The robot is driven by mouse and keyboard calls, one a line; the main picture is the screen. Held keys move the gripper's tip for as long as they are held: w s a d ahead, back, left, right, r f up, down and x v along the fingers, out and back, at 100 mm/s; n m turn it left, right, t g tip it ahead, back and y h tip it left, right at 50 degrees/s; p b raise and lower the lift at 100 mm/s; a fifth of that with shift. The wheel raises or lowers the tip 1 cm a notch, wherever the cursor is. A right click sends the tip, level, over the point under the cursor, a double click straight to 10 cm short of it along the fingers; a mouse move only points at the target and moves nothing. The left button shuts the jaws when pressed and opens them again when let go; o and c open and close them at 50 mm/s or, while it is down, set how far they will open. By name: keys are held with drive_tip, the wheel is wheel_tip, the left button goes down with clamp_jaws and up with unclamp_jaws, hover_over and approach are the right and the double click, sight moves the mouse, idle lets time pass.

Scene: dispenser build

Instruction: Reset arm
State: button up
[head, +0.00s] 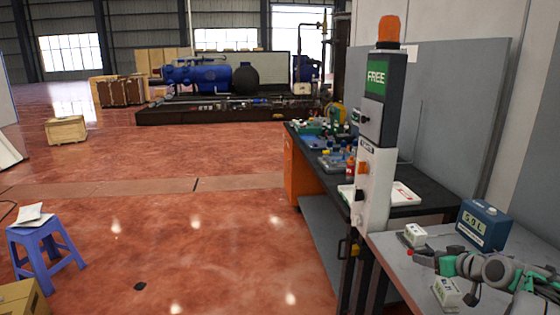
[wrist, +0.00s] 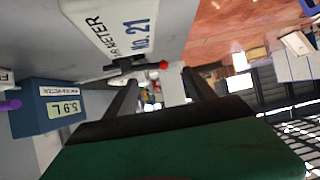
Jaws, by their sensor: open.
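My arm comes in from the right edge of the head view, low over the grey bench top, grey with green parts. My gripper (head: 426,257) points left there and is small and partly unclear. In the wrist view my gripper (wrist: 163,92) shows two dark fingers, spread apart, with nothing held between them. A white box (wrist: 120,28) marked "METER no. 21" is close beyond the fingers at the top. A small red knob (wrist: 163,65) shows beside a black part near that box. I cannot tell whether the fingers touch anything.
A blue box (head: 483,225) labelled 5.9 L stands on the grey bench (head: 395,268) behind my arm. Small white boxes (head: 413,235) (head: 447,293) stand close by. A grey post (head: 376,150) with a green FREE sign rises left of them. Open red floor lies left.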

drive_tip(key=s+a+r+g, duration=0.1)
drive_tip(key=s+a+g, duration=0.25)
drive_tip(key=a, duration=0.85)
drive_tip(key=s+a+g, duration=0.2)
drive_tip(key=s+a, duration=0.2)
drive_tip(key=a, duration=0.9)
drive_tip(key=s+a+f+g, duration=0.1)
drive_tip(key=s+a, duration=0.2)
drive_tip(key=s, duration=0.3)
drive_tip(key=s+a+f+g, duration=0.1)
drive_tip(key=s+a, duration=0.2)
drive_tip(key=s, duration=0.4)
drive_tip(key=s+a+f+g+h, duration=0.1)
drive_tip(key=s+a+f, duration=0.1)
drive_tip(key=s, duration=0.4)
drive_tip(key=shift+s+a+m, duration=0.25)
drive_tip(key=shift+a+m, duration=0.15)
drive_tip(key=shift+a, duration=0.4)
drive_tip(key=shift+r, duration=0.1)
